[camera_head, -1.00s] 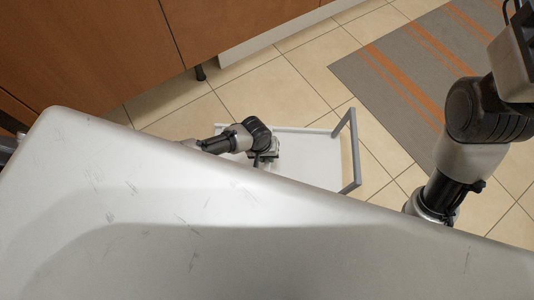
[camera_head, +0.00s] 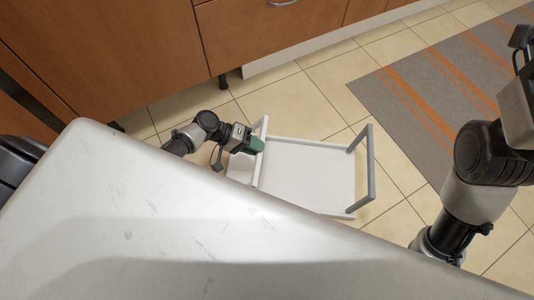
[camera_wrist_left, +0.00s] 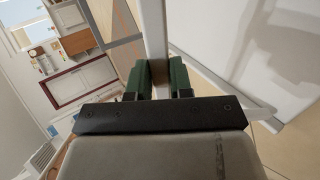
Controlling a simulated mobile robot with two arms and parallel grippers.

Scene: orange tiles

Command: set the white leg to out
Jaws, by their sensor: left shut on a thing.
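A white tray-like table (camera_head: 315,180) lies on the floor in the head view, with a grey leg frame (camera_head: 371,165) standing up at its right end. The white leg (camera_head: 263,125) is at its left end, partly hidden by my left gripper (camera_head: 252,144). In the left wrist view, the white leg (camera_wrist_left: 155,35) runs between the two green fingers of my left gripper (camera_wrist_left: 164,78), which are shut on it. The table's white panel (camera_wrist_left: 235,40) is to the right there. My right gripper is not in view.
Brown cabinets (camera_head: 110,60) stand at the back left. A grey mat with orange stripes (camera_head: 430,90) lies on the tiles at right. Bare tiled floor (camera_head: 300,95) lies between the cabinets and the table.

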